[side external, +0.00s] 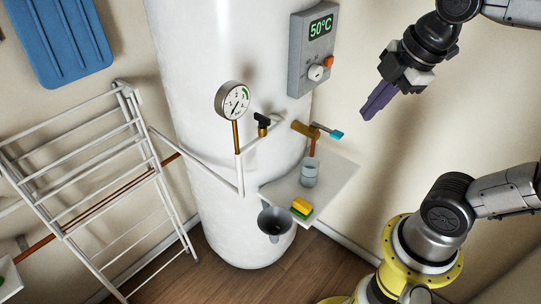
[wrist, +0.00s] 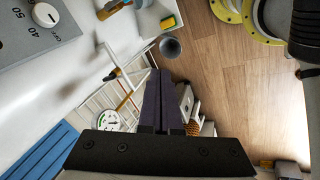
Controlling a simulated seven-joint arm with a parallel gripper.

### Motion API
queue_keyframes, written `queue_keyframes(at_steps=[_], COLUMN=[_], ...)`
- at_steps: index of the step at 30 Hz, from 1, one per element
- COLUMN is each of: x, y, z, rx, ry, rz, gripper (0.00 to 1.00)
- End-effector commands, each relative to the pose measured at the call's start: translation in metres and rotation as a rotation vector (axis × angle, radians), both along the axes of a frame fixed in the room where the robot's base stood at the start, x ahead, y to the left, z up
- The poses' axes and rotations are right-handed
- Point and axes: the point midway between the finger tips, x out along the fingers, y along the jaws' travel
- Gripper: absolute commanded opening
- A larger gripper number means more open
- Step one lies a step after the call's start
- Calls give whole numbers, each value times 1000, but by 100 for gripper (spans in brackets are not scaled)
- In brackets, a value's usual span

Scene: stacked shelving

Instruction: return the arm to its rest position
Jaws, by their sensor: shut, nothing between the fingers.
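My gripper (side external: 378,101) is at the upper right in the side external view, to the right of the grey control box and in front of the beige wall. Its purple fingers point down and to the left, are shut together and hold nothing. In the wrist view the gripper (wrist: 160,75) shows its two dark purple fingers side by side in the middle. The fingers look clear of everything around them in the side external view.
A white tank (side external: 225,60) carries the control box (side external: 313,50) reading 50°C, a gauge (side external: 233,100) and a blue-handled valve (side external: 325,131). A small shelf (side external: 335,180) holds a clear cup (side external: 310,173) and yellow-green sponge (side external: 302,207).

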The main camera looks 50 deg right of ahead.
Motion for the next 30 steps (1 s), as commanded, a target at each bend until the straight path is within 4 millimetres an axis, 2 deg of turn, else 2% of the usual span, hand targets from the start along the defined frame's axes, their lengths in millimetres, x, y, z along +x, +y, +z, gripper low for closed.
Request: queue_keyframes(at_steps=[1, 6, 12, 15, 20, 30], x=[-10, -29, -35, -33, -31, -31], y=[5, 12, 12, 12, 12, 12], z=[-5, -24, -42, -43, -41, -41], rx=[43, 214, 382, 437, 477, 478], ry=[-25, -80, -91, -100, -105, -105], rz=[-82, -412, -771, -881, -959, -962], gripper=[0, 0, 0, 0, 0, 0])
